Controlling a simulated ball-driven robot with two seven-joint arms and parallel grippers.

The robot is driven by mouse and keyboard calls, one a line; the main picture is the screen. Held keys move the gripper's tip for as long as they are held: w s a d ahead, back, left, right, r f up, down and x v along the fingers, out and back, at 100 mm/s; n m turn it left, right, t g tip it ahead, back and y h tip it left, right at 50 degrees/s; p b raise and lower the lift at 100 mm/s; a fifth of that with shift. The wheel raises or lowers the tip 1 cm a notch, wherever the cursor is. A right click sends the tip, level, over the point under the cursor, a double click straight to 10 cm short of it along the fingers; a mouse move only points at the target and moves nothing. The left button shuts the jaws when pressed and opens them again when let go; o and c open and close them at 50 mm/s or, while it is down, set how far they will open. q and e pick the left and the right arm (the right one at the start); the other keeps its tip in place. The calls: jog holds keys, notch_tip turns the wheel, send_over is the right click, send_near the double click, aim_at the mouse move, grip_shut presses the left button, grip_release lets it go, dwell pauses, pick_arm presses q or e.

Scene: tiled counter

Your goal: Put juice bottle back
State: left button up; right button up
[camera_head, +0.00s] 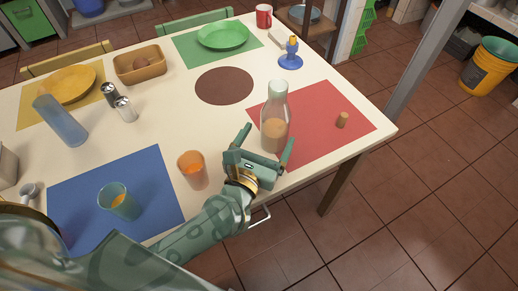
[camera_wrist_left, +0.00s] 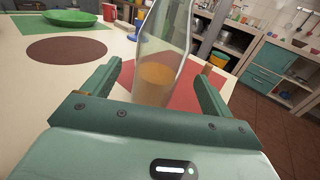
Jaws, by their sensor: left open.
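The juice bottle (camera_head: 275,122) is clear glass with orange-brown juice in its lower part. It stands upright at the left edge of the red placemat (camera_head: 318,118). My left gripper (camera_head: 267,146) is open, with its fingers pointing at the bottle and one on each side of its lower part. In the left wrist view the bottle (camera_wrist_left: 158,60) stands between the two spread fingers (camera_wrist_left: 155,85); I cannot tell whether either touches it. A small cork (camera_head: 342,120) lies on the red placemat. A round brown mat (camera_head: 224,86) lies at the table's middle. My right gripper is not in view.
An orange glass (camera_head: 193,170) stands close left of my left gripper. A blue-grey glass (camera_head: 119,202) is on the blue placemat (camera_head: 160,190). Shakers (camera_head: 124,108), a bread basket (camera_head: 140,66) and a blue candle holder (camera_head: 290,55) stand farther back. The table's edge is near my gripper.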

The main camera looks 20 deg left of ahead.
pick_arm(q)
jog(key=shift+s, duration=2.35)
